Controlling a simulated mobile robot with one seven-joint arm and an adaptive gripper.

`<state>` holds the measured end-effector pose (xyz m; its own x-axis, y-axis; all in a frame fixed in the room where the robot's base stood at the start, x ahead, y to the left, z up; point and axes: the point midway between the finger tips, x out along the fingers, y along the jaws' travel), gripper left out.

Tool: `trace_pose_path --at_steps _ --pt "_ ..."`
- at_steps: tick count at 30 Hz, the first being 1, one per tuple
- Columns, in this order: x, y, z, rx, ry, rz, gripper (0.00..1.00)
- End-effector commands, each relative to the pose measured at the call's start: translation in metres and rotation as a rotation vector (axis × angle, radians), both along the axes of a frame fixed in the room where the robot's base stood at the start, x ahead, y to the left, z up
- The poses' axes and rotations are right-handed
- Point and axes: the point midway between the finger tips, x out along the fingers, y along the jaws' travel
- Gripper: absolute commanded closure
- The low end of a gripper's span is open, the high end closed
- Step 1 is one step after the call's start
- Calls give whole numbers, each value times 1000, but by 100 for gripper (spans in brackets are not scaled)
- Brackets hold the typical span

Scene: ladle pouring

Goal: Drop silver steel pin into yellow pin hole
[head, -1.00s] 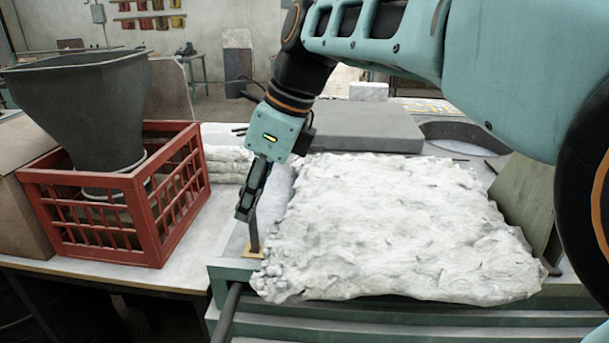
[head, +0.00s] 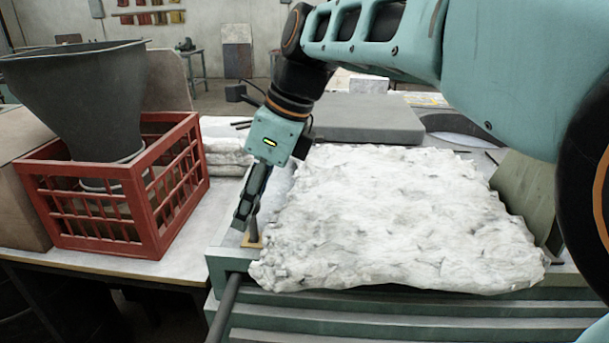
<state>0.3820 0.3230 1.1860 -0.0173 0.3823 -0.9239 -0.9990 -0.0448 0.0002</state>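My gripper (head: 242,217) points down at the left end of the green bench. The steel pin (head: 254,222) shows as a thin dark grey rod right beside the fingers, leaning slightly with its top to the right. Its lower end meets the small yellow plate (head: 246,243) at the bench corner. The hole itself is hidden, so I cannot tell how deep the pin sits in it. The fingers overlap the pin's upper part from this side, and I cannot tell whether they grip it.
A lumpy white slab (head: 400,220) lies close to the right of the gripper. A red crate (head: 118,215) holding a dark hopper (head: 75,100) stands to the left. A dark rod (head: 228,305) sticks out in front of the bench below the plate.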

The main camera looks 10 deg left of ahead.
Motion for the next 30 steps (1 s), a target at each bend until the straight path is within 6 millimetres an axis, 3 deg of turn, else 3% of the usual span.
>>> trace_pose_path --at_steps 11,24,30 --pt "0 -2 4 0 -1 0 57" --pt "3 -34 83 2 -4 -2 57" --pt "3 -43 105 1 -1 0 57"
